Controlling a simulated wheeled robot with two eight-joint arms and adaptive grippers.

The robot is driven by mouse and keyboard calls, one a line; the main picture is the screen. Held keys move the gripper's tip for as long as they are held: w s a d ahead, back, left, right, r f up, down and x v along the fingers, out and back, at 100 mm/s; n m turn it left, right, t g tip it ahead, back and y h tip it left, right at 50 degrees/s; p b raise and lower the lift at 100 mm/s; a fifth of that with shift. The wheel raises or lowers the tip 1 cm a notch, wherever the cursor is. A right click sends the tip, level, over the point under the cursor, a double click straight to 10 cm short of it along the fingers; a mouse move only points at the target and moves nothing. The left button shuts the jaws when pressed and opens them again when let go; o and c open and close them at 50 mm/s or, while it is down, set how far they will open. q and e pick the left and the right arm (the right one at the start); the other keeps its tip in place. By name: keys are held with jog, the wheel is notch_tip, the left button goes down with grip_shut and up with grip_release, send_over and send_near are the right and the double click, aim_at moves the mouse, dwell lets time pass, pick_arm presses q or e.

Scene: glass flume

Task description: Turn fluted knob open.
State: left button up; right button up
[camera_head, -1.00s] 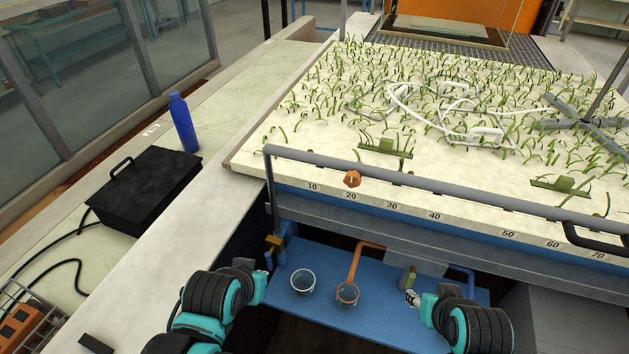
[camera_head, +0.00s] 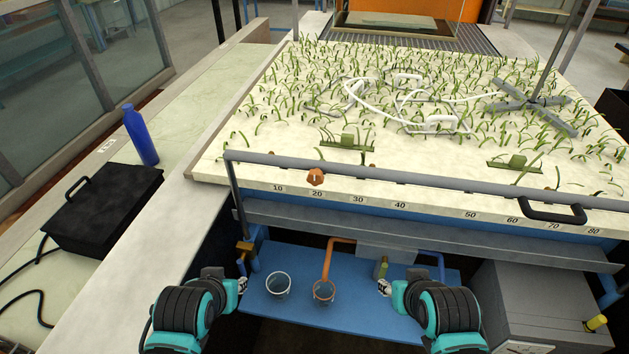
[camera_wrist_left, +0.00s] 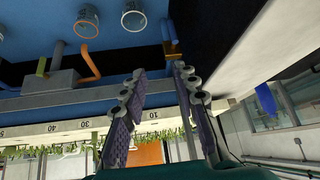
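An orange-brown faceted knob (camera_head: 316,177) sits at the rail along the flume's front edge, near the 20 mark. A brass-coloured valve-like fitting (camera_head: 245,246) is lower at the left post; it also shows in the left wrist view (camera_wrist_left: 173,47). I cannot tell for certain which is the fluted knob. My left gripper (camera_head: 241,285) is below the fitting and apart from it. In the left wrist view its fingers (camera_wrist_left: 160,72) are spread with nothing between them. My right gripper (camera_head: 384,288) is over the blue shelf's right part; its fingers are too small to read.
Two clear cups (camera_head: 278,284) (camera_head: 324,291) stand on the blue shelf (camera_head: 350,313) between my grippers. An orange pipe (camera_head: 328,258) comes down behind them. A grey box (camera_head: 530,300) with a yellow knob (camera_head: 596,322) is at right. A dark handle (camera_head: 553,213) sticks out from the rail.

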pick_arm(q)
jog(key=shift+o, duration=1)
jog(key=w, duration=0.1)
jog(key=w+r+t+y, duration=0.1)
jog(key=w+r, duration=0.1)
jog(key=shift+w+a+t+y+p, duration=0.2)
jog(key=shift+a+t+y+p, duration=0.1)
jog(key=shift+a+y+p, duration=0.1)
jog(key=m+t+h+p, duration=0.2)
jog(key=m+t+h, duration=0.3)
jog(key=t, duration=0.4)
send_near(315, 180)
jog(key=w, duration=0.2)
jog(key=w+b, duration=0.1)
jog(key=w, duration=0.2)
jog(key=w+d+b, duration=0.1)
jog(key=w, duration=0.2)
jog(key=shift+w+d, duration=0.15)
jog(key=shift+w, duration=0.45)
jog(key=c, duration=1.2)
